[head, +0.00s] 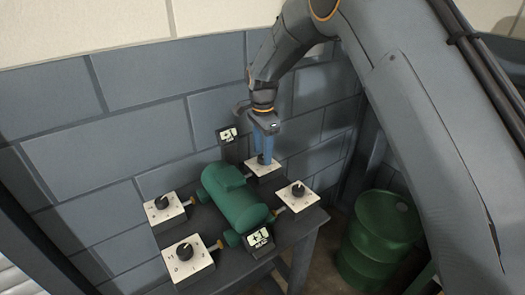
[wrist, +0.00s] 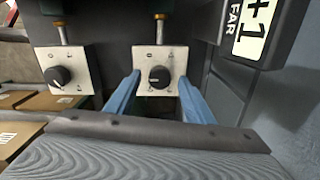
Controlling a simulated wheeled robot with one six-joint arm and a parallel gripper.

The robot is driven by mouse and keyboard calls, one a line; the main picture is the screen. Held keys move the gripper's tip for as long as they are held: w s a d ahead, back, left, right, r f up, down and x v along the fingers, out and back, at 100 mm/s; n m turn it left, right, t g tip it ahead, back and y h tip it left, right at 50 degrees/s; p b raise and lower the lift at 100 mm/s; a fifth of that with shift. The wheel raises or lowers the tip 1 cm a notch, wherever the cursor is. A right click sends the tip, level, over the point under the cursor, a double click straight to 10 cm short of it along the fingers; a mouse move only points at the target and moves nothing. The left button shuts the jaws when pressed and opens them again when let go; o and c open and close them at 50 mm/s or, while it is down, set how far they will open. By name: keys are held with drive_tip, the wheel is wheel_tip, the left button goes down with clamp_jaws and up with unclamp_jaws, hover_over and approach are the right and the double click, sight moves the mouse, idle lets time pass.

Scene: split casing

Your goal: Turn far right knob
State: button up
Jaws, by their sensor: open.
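The green split casing (head: 236,203) lies on a dark table, with white knob boxes on both sides. The far right knob (wrist: 158,76) is black, on a white box (head: 264,172) at the back right of the casing. My gripper (head: 264,157) is over this box, pointing down. In the wrist view, its blue fingers (wrist: 159,82) are open, one on each side of the knob. I cannot tell whether they touch it. The near right knob (head: 298,190) also shows in the wrist view (wrist: 60,76), left of my fingers.
Two more knob boxes (head: 165,208) (head: 187,262) stand left of the casing. A dark sign (head: 228,140) stands behind it; the wrist view shows a "+1 FAR" sign (wrist: 251,28) close right of my fingers. Another sign (head: 258,238) stands in front. A green barrel (head: 380,240) is right of the table.

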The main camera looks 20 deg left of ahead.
drive_tip(key=shift+f, duration=0.4)
drive_tip(key=c, duration=1)
drive_tip(key=shift+c, duration=0.2)
